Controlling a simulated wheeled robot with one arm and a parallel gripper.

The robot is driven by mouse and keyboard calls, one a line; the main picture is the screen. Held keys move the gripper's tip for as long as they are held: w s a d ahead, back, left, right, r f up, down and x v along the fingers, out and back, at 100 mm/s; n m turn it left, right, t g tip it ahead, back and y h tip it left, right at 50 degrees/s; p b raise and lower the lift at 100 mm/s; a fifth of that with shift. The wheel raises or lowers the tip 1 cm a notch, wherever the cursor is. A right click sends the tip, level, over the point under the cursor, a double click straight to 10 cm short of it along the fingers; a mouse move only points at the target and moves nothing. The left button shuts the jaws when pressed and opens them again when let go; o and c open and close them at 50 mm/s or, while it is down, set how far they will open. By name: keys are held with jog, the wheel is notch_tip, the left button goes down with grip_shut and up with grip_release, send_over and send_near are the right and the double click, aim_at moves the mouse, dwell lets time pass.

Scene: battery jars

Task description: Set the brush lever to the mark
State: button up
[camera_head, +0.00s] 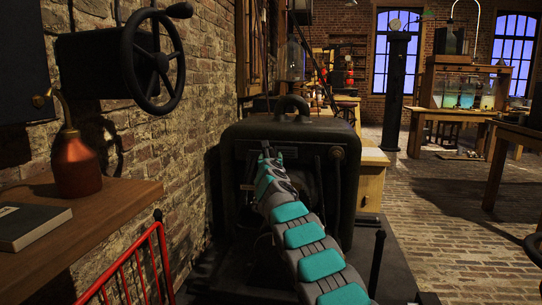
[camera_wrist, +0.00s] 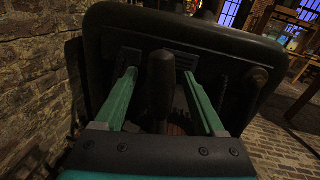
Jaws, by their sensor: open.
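A dark upright handle (camera_wrist: 161,85), which looks like the brush lever, stands in front of a black rounded machine housing (camera_wrist: 230,50) in the wrist view. My gripper (camera_wrist: 159,75) is open, with one green finger on each side of the handle and a gap visible on both sides. In the head view the housing (camera_head: 235,140) stands ahead, and my gripper (camera_head: 267,155) is at its front face. My arm hides much of that face there. I cannot make out the mark in either view.
A brick wall (camera_head: 205,60) with a black handwheel (camera_head: 152,60) runs along the left. A wooden shelf (camera_head: 120,200) holds a red oil can (camera_head: 76,165) and a book (camera_head: 28,222). A red rail (camera_head: 130,262) stands below. Brick floor (camera_head: 440,210) is open to the right.

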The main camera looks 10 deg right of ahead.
jog(key=shift+w, duration=0.1)
grip_shut()
dwell(0.7)
dwell(0.8)
